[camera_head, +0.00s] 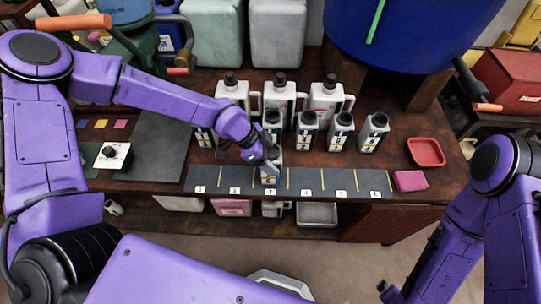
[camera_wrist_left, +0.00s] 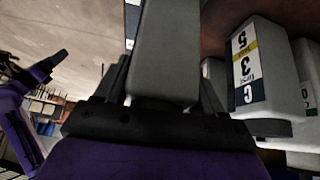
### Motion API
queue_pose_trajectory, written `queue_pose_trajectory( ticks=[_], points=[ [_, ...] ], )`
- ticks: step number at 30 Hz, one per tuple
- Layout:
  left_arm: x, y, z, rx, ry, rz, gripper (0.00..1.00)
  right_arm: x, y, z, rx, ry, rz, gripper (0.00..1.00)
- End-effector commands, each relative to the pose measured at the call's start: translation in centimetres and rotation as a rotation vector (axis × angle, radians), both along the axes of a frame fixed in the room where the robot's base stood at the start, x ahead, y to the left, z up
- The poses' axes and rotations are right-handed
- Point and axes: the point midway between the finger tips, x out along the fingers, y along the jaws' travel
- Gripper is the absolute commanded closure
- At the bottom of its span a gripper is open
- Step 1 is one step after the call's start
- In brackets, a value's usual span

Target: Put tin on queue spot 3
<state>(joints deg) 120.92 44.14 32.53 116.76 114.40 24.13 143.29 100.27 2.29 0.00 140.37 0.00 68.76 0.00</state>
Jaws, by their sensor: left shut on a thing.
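My left gripper (camera_head: 266,158) is shut on a pale grey tin (camera_head: 270,172), partly hidden by the gripper. The tin is upright over the third section of the dark queue strip (camera_head: 322,180), between the labels 2 and 4; I cannot tell whether it touches the strip. In the left wrist view the held tin (camera_wrist_left: 165,60) fills the space between the fingers. Other tins with dark caps stand behind the strip, among them one tin (camera_head: 307,125) and another tin (camera_head: 341,132). My right gripper (camera_head: 390,292) is low at the bottom, its fingers unclear.
Large white jugs (camera_head: 280,97) stand behind the tins. A red tray (camera_head: 426,152) and a pink block (camera_head: 410,181) lie at the right of the table. A big blue vat (camera_head: 400,35) rises behind. The strip's other sections look empty.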

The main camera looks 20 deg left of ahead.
Motion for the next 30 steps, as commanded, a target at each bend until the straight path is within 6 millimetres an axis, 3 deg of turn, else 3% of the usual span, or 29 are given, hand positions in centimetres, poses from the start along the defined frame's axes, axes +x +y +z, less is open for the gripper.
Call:
queue_pose_trajectory(
  ticks=[4, 5, 6, 7, 18, 30],
  points=[
    [0.0, 0.0, -0.5, -0.001, -0.001, 0.001, 0.79, 0.0, 0.0, -0.5, 0.0, 0.0, 0.0, 0.0],
    [0.0, 0.0, -0.3, 0.0, 0.0, 0.0, 0.21, 0.0, 0.0, -0.3, 0.0, 0.0, 0.0, 0.0],
    [0.0, 0.0, -0.3, 0.0, 0.0, 0.0, 0.08, 0.0, 0.0, -0.3, 0.0, 0.0, 0.0, 0.0],
    [0.0, 0.0, -0.3, 0.0, 0.0, 0.0, 0.05, 0.0, 0.0, -0.3, 0.0, 0.0, 0.0, 0.0],
    [0.0, 0.4, 0.7, -0.001, -0.002, 0.005, 0.05, 0.0, 0.0, 0.0, 0.0, 0.0, 0.0, 0.0],
    [-1.3, 5.2, 8.8, -0.003, -0.005, 0.004, 0.05, 0.0, 0.0, -0.1, 0.0, 0.0, 0.0, 0.0]
  ],
)
